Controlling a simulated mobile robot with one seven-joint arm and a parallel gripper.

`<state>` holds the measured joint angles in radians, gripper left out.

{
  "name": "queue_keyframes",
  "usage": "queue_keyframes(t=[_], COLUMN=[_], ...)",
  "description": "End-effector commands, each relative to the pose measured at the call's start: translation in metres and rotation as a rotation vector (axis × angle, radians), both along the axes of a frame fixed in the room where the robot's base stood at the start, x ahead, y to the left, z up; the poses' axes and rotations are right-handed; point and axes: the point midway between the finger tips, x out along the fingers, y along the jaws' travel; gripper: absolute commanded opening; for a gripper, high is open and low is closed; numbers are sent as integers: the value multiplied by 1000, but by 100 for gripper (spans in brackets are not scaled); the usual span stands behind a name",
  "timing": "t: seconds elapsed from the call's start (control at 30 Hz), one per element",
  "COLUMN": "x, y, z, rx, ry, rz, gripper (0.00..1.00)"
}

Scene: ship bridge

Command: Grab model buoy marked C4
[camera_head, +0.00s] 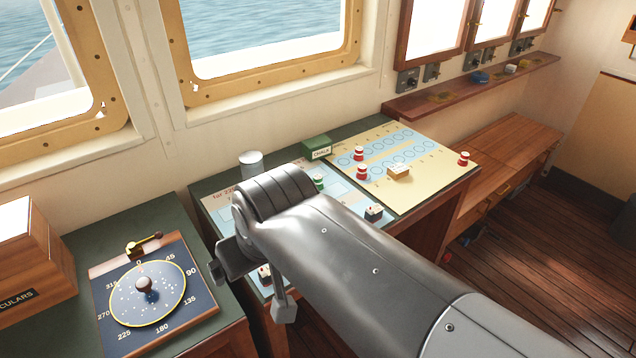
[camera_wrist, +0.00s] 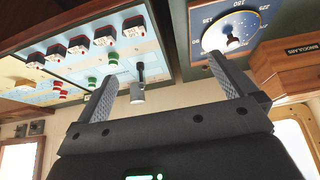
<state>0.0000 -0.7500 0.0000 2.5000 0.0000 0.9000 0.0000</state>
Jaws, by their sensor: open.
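I cannot read a C4 mark on any piece. Red-and-white buoys stand on the yellow chart (camera_head: 420,190) in the head view: one at the back (camera_head: 358,153), one in front of it (camera_head: 362,173), one at the right edge (camera_head: 464,158). A green buoy (camera_head: 318,181) shows just beyond my arm. In the upside-down wrist view are green buoys (camera_wrist: 112,59) and (camera_wrist: 92,82), and red buoys (camera_wrist: 65,85). My gripper (camera_head: 250,288) is open and empty above the near left part of the chart table, apart from the buoys; its fingers also show in the wrist view (camera_wrist: 168,85). My arm hides much of the table.
Several dark-and-red blocks with white tops (camera_wrist: 78,45) stand in a row on the chart table. A grey cylinder (camera_head: 251,164) and a green chalk box (camera_head: 317,147) stand at the back. Left are a compass-dial board (camera_head: 105,290) and a binoculars box (camera_head: 35,255).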

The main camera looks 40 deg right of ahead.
Motion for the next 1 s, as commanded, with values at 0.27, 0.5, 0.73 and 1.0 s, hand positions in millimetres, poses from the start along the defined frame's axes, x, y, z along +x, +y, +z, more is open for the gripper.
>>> queue_keyframes(t=[0.27,0.5,0.73,1.0], x=[0,0,0,2], y=[0,0,0,-1], z=[0,0,0,1], rx=[0,0,0,3], ry=[0,0,0,1], rz=[0,0,0,-6], gripper=[93,73,55,55])
